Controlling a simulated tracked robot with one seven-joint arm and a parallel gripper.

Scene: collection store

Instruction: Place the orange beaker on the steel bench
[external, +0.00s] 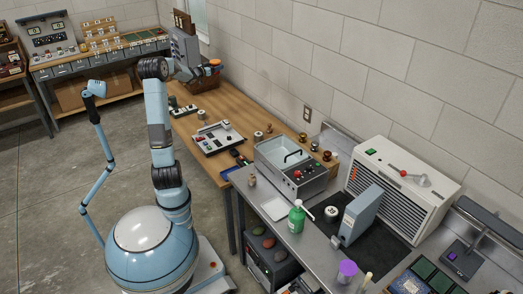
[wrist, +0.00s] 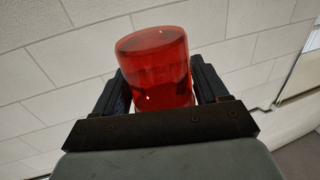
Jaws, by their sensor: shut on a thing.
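In the wrist view, a translucent orange-red beaker (wrist: 157,62) is clamped between the two dark fingers of my gripper (wrist: 160,90). A pale block wall is behind it. In the external view, my gripper (external: 207,70) is raised at the far end above the wooden table (external: 224,104), with a small orange spot of the beaker (external: 215,62) showing at its tip. The steel bench (external: 258,213) is in the foreground right, well away from the gripper.
The steel bench holds a basin unit (external: 290,165), a green pump bottle (external: 297,217), a blue-grey upright case (external: 361,215), a purple-topped item (external: 346,270) and a large vented white machine (external: 405,190). A tray of parts (external: 217,138) lies on the wooden table. Bare steel shows near the bench's front edge.

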